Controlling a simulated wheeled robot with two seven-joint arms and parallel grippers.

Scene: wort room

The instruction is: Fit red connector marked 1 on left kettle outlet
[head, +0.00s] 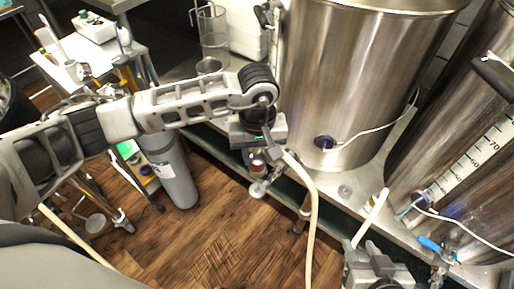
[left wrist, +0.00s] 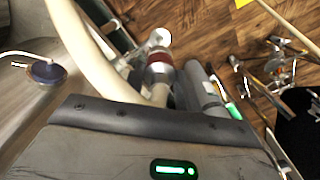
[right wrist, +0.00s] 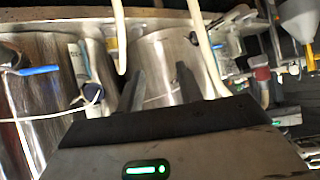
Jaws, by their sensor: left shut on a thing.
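My left gripper (head: 262,150) is shut on a connector with a red band (head: 257,166), held above the floor at the front edge of the kettle bench. The connector (left wrist: 160,66) also shows in the left wrist view; I cannot read its mark. A cream hose (head: 312,205) runs beside it and hangs down. The left kettle (head: 360,75) is a large steel vessel to the right of the gripper, apart from the connector. I cannot make out its outlet clearly. My right gripper (head: 376,262) is low in front of the right kettle; its fingers (right wrist: 158,88) are apart and empty.
A dark blue probe (head: 325,142) with a white cable sits low on the left kettle. The right kettle (head: 465,150) has a level scale and a blue-handled valve (head: 432,245). A cream tube (head: 371,216) stands near my right gripper. A grey cylinder (head: 173,175) stands on the wooden floor.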

